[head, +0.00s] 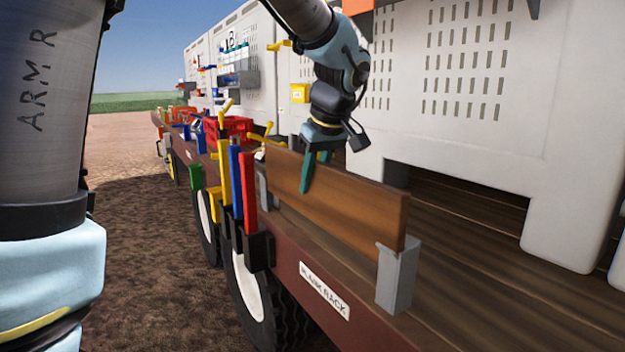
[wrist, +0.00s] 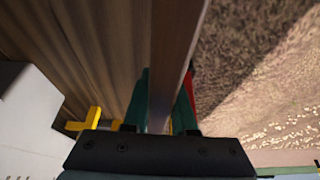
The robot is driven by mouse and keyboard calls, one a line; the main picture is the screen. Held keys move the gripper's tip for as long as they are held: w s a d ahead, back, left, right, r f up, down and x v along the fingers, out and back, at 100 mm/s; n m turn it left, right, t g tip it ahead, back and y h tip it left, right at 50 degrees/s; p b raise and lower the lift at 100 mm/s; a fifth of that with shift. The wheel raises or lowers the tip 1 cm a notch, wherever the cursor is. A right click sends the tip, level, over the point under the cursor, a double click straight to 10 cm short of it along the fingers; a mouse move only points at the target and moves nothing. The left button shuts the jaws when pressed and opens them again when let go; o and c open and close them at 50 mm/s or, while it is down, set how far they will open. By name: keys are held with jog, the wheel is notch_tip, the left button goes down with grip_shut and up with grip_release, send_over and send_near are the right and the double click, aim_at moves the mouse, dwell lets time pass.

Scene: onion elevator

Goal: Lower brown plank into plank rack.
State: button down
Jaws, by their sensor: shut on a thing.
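The brown plank (head: 345,205) stands on its long edge above the edge of the wagon deck, in the head view. My gripper (head: 312,168) is shut on its top edge, left of its middle, with one teal finger down its near face. The plank rack's right grey bracket (head: 397,282) meets the plank's lower right corner; the left grey bracket (head: 262,187) is at its left end. The plank's end looks at least partly inside the right bracket; how deep I cannot tell. In the wrist view the plank (wrist: 178,45) runs between my teal fingers (wrist: 160,105).
A "PLANK RACK" label (head: 324,290) is on the wagon's side. Left of the plank stand red, blue and yellow upright pieces in a black holder (head: 252,245). A yellow-handled part (head: 268,137) is close behind the plank's left end. Bare deck (head: 470,270) lies to the right.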

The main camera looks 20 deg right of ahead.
aim_at(324, 163)
jog(key=shift+f+b, duration=1.95)
jog(key=shift+f, duration=0.45)
jog(key=c, duration=0.6)
grip_release()
jog(key=shift+c, duration=0.2)
jog(key=b+v, duration=0.1)
jog(key=v, duration=0.9)
jog(key=shift+s+r, duration=0.1)
jog(key=shift+r, duration=0.25)
jog(key=shift+s, duration=0.1)
